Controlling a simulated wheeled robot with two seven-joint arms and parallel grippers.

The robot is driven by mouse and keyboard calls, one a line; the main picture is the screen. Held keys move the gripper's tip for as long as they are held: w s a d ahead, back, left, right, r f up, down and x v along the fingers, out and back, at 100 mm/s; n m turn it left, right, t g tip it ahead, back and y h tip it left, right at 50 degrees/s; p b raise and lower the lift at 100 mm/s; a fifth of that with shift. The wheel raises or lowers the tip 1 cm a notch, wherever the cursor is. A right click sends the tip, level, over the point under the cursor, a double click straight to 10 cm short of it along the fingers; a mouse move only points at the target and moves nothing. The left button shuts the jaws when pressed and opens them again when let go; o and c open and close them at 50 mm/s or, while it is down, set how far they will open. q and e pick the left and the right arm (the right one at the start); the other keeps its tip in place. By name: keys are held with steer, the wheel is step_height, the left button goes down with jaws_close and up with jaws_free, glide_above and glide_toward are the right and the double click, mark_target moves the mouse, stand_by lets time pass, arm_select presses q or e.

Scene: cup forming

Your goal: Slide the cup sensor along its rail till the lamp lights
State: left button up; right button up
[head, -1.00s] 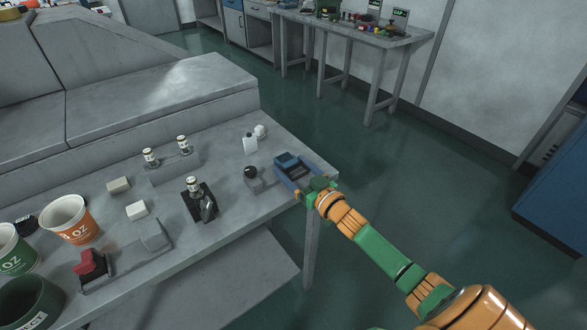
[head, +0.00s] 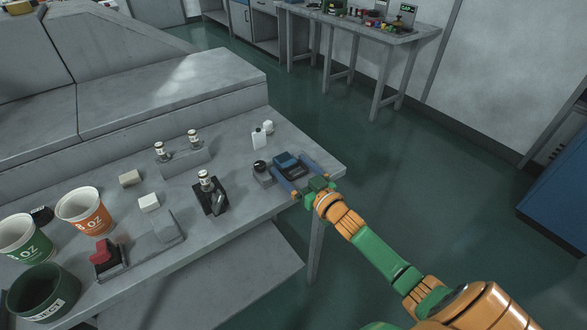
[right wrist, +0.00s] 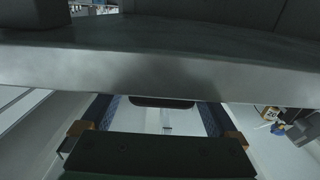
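My right gripper (head: 298,168) is at the table's right end, with its two blue fingers spread apart. A small dark block with a blue top (head: 287,161), which looks like the cup sensor, sits between the fingers. I cannot tell whether either finger touches it. Just left of it is a grey block with a round black cap (head: 260,167); I cannot tell whether this is the lamp, and no light shows there. The rail is not clearly visible. In the right wrist view the fingers (right wrist: 157,115) are apart below a grey edge. My left gripper is not in view.
On the grey table (head: 240,205) stand a black stand with a small bottle (head: 210,195), an orange cup (head: 83,212), a green cup (head: 25,238), a dark green bin (head: 42,292) and a red switch (head: 104,252). Open floor lies to the right.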

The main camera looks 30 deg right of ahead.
steer(key=s, duration=0.7)
steer(key=shift+d, duration=0.3)
